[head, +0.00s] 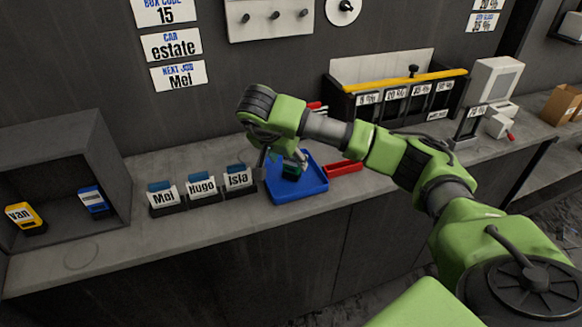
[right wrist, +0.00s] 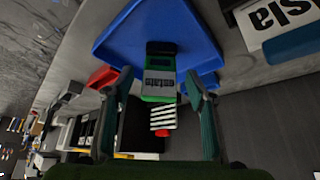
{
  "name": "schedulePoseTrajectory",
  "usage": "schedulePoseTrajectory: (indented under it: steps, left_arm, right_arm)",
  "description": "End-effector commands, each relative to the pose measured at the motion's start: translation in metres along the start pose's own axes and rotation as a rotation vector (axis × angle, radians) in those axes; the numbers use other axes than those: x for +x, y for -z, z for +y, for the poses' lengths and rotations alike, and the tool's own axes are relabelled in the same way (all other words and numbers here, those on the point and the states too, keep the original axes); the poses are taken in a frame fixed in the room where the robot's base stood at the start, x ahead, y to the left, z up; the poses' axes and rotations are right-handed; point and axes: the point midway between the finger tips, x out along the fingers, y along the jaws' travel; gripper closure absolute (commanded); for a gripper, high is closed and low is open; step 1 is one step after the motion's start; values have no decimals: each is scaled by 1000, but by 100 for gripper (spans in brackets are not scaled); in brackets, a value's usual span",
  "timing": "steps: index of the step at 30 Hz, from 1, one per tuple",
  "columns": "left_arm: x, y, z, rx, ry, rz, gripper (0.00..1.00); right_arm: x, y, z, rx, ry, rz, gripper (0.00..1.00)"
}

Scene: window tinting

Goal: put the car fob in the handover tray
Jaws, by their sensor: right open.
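The green car fob (right wrist: 159,88), with a black end and a label that seems to read "estate", lies in the blue tray (head: 312,188). The fob also shows in the head view (head: 291,171), partly covered by my gripper. The tray (right wrist: 118,38) is plain blue with a low rim. My right gripper (head: 281,162) is just above the tray, pointing down. In the right wrist view its two fingers (right wrist: 158,78) are apart, one on each side of the fob, with gaps showing. My left gripper is not in view.
Name holders for Mel (head: 165,198), Hugo (head: 203,190) and Isla (head: 238,180) stand left of the tray. A red tray (head: 343,168) lies to its right. A grey cubby (head: 60,150) holds a yellow van fob (head: 24,214) and a blue fob (head: 94,199). A wall card says "CAR estate".

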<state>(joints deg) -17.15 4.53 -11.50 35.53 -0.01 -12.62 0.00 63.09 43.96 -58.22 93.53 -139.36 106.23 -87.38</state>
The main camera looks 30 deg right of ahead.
Motion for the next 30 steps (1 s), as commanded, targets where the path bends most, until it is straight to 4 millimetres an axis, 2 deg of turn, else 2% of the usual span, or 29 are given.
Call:
schedulePoseTrajectory:
  steps: [6,11,30]
  left_arm:
    - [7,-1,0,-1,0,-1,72]
    - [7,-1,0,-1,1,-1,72]
    - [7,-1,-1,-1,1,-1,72]
  right_arm:
    - [-44,0,0,-1,2,2,49]
    - [-62,0,0,0,1,2,49]
    - [-68,0,0,-1,-1,0,49]
